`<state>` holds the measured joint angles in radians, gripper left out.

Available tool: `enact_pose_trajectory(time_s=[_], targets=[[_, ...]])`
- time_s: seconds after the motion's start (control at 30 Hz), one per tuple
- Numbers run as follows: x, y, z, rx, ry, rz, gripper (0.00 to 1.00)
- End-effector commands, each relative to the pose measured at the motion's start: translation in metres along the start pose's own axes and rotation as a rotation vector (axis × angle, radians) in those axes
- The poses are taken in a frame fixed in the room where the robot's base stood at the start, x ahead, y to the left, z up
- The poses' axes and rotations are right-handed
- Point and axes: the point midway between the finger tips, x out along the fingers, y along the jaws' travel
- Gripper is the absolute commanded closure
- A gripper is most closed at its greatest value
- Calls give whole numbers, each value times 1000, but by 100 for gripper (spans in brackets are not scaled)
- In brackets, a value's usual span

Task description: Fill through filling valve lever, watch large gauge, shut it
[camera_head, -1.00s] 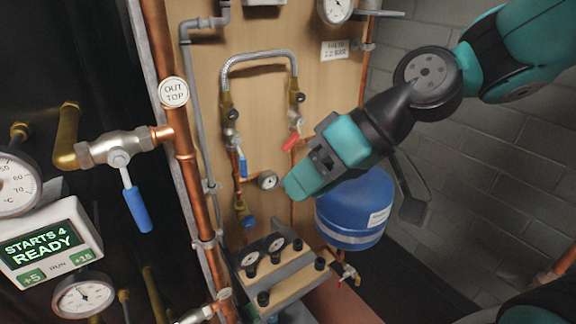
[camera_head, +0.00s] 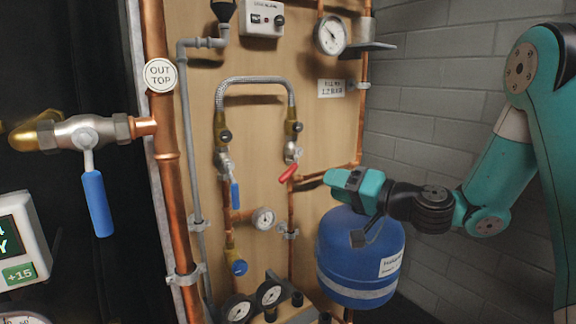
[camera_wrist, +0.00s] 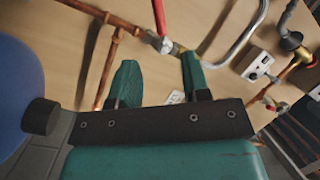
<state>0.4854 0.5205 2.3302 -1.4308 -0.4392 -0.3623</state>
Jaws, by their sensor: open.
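A red lever (camera_head: 288,173) hangs from the right-hand valve below the braided hose (camera_head: 256,80), angled down to the left. A blue lever (camera_head: 235,195) hangs from the left-hand valve. I cannot tell which is the filling valve lever. The large gauge (camera_head: 330,35) is at upper right; its reading is too small to tell. My gripper (camera_head: 334,179) is just right of the red lever, pointing left toward the board. In the wrist view my gripper (camera_wrist: 160,66) is open and empty, with the red lever (camera_wrist: 160,17) beyond its fingertips.
A blue vessel (camera_head: 360,262) stands just below my gripper. A small gauge (camera_head: 263,219) sits between the valves. Copper pipes run along the board. A brick wall is at right.

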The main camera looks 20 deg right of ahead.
Motion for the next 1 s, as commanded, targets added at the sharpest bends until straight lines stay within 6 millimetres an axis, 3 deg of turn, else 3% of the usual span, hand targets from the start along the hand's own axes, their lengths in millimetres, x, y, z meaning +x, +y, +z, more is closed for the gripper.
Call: enact_pose_trajectory(time_s=[0.3,0.5,0.7,1.0], targets=[[76,-4,1,-3,-5,-4,57],[109,-2,1,-2,-4,-1,57],[125,0,2,-1,-1,0,57],[126,0,2,0,-1,1,57]])
